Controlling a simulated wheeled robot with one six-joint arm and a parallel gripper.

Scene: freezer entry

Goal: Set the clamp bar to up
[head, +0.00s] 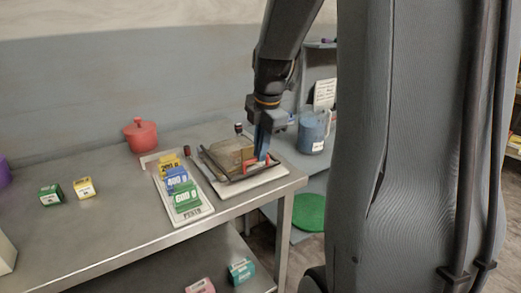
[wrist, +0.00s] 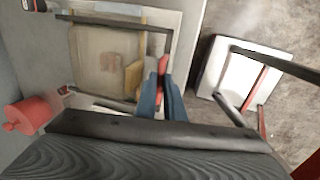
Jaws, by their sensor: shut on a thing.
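The clamp device stands on a white board (head: 268,178) near the table's right end. Its dark clamp bar (head: 240,177) frames a tan block (head: 231,154) and has a red grip (head: 249,164) at its right side. The bar looks low, close around the block; its exact angle is hard to tell. My gripper (head: 262,155) points down at the red grip, its blue fingers shut on it. In the wrist view, the red grip (wrist: 162,66) shows between the fingertips (wrist: 160,85), with the dark bar (wrist: 120,22) reaching left from it. The fingers partly hide the grip.
A white tray (head: 190,216) with yellow, blue and green cards stands left of the device. A red pot (head: 141,133) is behind it. Two small boxes (head: 66,191) lie further left. A blue canister (head: 311,132) stands at right.

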